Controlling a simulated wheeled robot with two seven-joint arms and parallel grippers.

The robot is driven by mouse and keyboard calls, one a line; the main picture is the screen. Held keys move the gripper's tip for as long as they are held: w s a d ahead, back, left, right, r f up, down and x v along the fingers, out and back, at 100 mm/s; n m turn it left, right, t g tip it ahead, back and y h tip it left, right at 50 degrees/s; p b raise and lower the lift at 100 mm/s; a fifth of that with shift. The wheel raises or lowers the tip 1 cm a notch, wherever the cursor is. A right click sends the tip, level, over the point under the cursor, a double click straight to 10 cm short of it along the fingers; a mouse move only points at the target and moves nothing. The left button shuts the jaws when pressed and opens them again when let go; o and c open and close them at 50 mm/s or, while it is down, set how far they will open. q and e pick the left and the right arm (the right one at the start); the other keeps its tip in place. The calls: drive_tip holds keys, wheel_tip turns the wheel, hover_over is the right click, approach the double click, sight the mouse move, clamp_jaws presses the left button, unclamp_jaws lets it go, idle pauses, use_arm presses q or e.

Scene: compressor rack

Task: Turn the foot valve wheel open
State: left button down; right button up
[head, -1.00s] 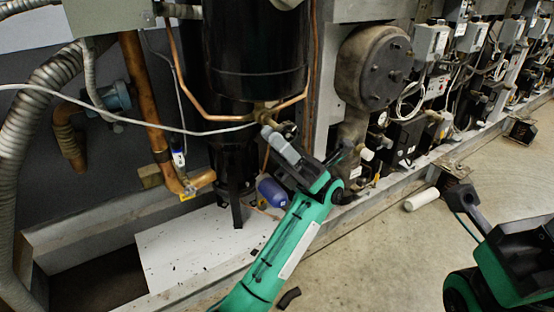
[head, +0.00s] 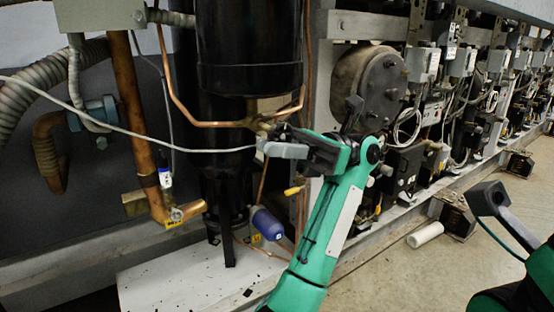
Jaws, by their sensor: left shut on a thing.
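The brass foot valve (head: 262,124) sits at the lower front of the black vertical tank (head: 248,70), where thin copper tubes meet. My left gripper (head: 276,142) is at this valve, with its grey finger pad just below and right of the brass body. It is shut on the valve wheel, which the fingers hide almost wholly. I cannot see how far the wheel is turned. My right gripper (head: 488,198) is at the right edge, over the floor and away from the valve. Only part of it shows, and its opening is unclear.
A thick copper pipe (head: 140,130) stands left of the tank, and a white cable (head: 120,128) crosses to the valve. A round dark housing (head: 370,84) is right. A white roll (head: 425,235) lies on the floor.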

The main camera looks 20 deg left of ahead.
use_arm(q)
drive_tip(key=shift+f, duration=0.1)
idle(0.4)
drive_tip(key=c, duration=1.5)
unclamp_jaws()
